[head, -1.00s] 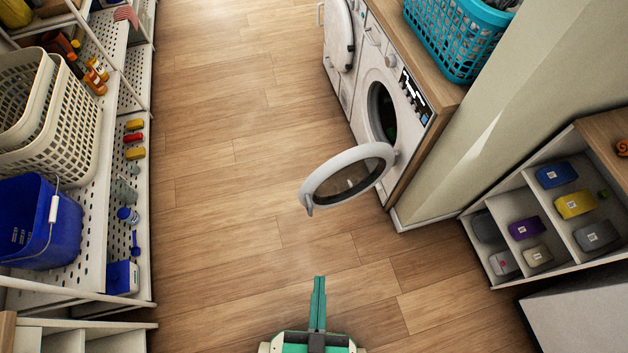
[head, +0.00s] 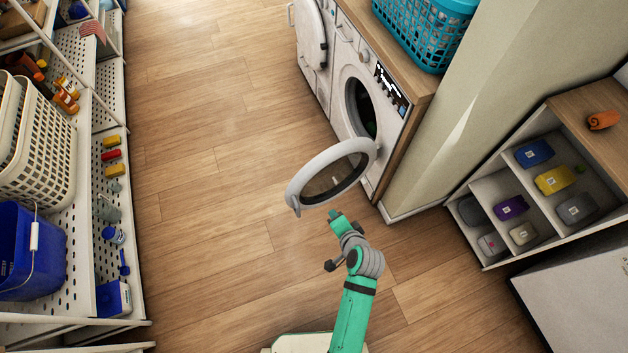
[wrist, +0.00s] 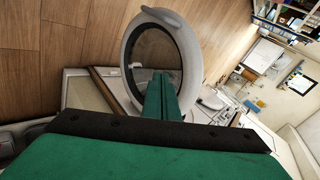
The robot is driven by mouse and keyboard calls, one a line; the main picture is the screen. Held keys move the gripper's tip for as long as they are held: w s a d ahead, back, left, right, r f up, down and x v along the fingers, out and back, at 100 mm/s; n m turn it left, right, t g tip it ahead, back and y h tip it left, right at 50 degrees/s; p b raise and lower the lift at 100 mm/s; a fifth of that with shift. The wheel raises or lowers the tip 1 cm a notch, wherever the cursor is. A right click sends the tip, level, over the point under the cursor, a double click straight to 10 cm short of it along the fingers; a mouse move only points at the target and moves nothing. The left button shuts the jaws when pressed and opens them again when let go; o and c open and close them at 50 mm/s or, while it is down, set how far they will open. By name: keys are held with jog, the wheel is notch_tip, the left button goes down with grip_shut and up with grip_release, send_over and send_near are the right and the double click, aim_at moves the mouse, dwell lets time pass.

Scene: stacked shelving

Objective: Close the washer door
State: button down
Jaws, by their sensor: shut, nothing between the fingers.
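The washer (head: 379,88) stands at the upper right in the head view, its round opening (head: 360,104) dark with something green inside. Its round door (head: 366,155), a white ring with a dark glass, is swung wide open toward me. My gripper (head: 335,216) is just below the door's lower edge in the head view, its fingers shut and empty. In the wrist view the door's ring (wrist: 130,50) and glass lie beyond the shut fingers (wrist: 160,80), which overlap the glass's lower part. I cannot tell whether the fingers touch the door.
A second machine (head: 312,50) with its own door open stands beyond the washer. A teal basket (head: 420,30) sits on the wooden counter. The floor between is clear.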

jog(key=w+r+m+y, duration=0.1)
jog(key=w+r+y, duration=0.1)
jog(key=w, duration=0.3)
send_near(310, 178)
notch_tip(310, 178, down, 3)
jog(key=shift+g, duration=0.4)
jog(key=shift+w+a+f, duration=0.1)
jog(key=shift+w+a, duration=0.2)
jog(key=shift+w, duration=0.4)
jog(key=shift+w+a+f, duration=0.1)
jog(key=shift+w+a, duration=0.15)
jog(key=shift+w, duration=0.45)
jog(key=shift+w+a+f, duration=0.1)
jog(key=shift+w+a, duration=0.2)
jog(key=shift+w, duration=0.35)
jog(key=shift+w+a, duration=0.1)
